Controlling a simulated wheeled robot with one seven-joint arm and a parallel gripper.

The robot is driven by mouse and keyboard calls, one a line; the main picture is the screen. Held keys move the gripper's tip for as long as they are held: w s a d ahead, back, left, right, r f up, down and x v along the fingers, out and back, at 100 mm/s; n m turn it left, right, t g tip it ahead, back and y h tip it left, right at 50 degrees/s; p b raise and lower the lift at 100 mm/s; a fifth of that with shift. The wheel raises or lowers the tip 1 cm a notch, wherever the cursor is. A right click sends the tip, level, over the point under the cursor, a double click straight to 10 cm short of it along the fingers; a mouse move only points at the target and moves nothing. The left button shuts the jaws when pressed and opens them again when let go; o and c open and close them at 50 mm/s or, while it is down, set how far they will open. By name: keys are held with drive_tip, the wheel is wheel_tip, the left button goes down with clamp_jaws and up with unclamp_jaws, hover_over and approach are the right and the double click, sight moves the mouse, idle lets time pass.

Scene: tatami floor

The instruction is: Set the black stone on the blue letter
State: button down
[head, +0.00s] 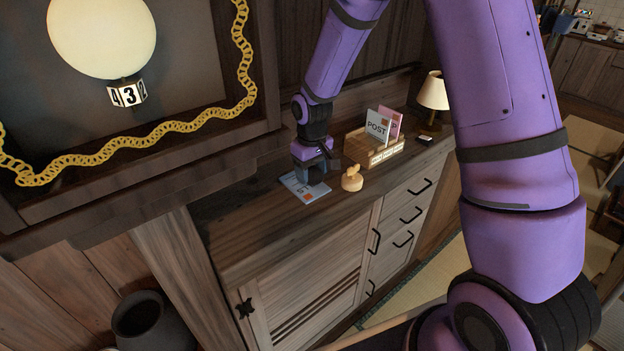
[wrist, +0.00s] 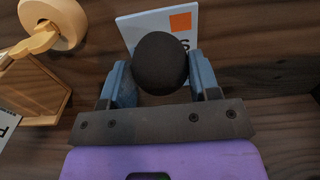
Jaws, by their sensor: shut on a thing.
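The black stone (wrist: 160,63) is a dark rounded lump between the two blue-grey fingers of my gripper (wrist: 161,76) in the wrist view. My gripper is shut on it. The blue letter (head: 297,187), pale blue with an orange stamp, lies flat on the cabinet top in the head view. My gripper (head: 314,176) is right over the letter there. The letter also shows behind the stone in the wrist view (wrist: 143,28), partly covered by it. I cannot tell whether the stone touches the letter. I cannot make out the stone in the head view.
A round pale wooden object (head: 352,179) with a knob stands just right of the letter. A wooden letter rack (head: 362,149) holds a white POST letter (head: 378,125) and a pink one (head: 396,120). A lamp (head: 433,92) stands farther right. The cabinet's front edge is close.

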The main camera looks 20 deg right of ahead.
sight(312, 180)
drive_tip(key=shift+f, duration=1.4)
drive_tip(key=shift+f, duration=0.1)
drive_tip(key=shift+c, duration=1.7)
unclamp_jaws()
